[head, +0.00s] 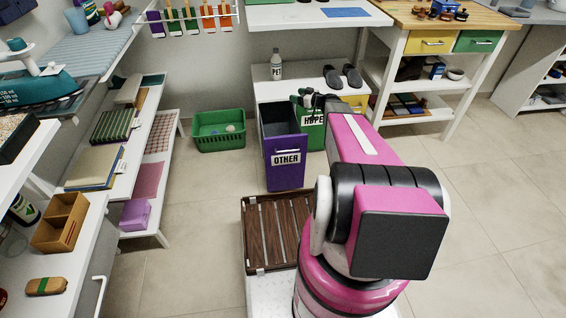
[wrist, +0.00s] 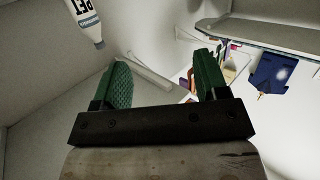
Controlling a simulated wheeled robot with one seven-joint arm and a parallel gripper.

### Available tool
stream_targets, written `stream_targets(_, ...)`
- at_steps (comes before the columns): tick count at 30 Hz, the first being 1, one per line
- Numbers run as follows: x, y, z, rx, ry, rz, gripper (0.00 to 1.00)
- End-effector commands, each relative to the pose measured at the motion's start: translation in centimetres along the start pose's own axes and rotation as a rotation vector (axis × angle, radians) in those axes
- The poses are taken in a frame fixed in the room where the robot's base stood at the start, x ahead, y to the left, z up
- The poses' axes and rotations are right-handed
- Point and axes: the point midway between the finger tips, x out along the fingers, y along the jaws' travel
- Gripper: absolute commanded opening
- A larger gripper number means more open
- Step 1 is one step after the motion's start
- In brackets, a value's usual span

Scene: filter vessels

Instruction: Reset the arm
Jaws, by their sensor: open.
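My arm, pink and black, stretches forward from the lower right of the head view. My gripper (head: 308,101) is small there, with green fingers in front of the green HDPE bin (head: 312,132). In the wrist view my gripper (wrist: 162,82) shows two green fingers spread wide apart, with nothing between them. My arm hides part of the HDPE bin.
A purple OTHER bin (head: 286,163) stands left of the arm. A white PET bottle (head: 276,65) stands on the shelf behind and shows in the wrist view (wrist: 84,20). A green basket (head: 219,130) is on the floor. Floor at right is clear.

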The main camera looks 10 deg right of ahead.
Motion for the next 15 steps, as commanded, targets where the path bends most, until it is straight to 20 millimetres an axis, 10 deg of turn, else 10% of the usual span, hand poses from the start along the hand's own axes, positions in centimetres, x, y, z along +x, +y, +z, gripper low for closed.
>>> stream_targets(8, 0.0, -0.6, 0.0, 0.009, -0.013, -0.011, 0.67)
stream_targets(15, -0.4, -7.1, 0.2, 0.144, -0.198, -0.123, 0.67)
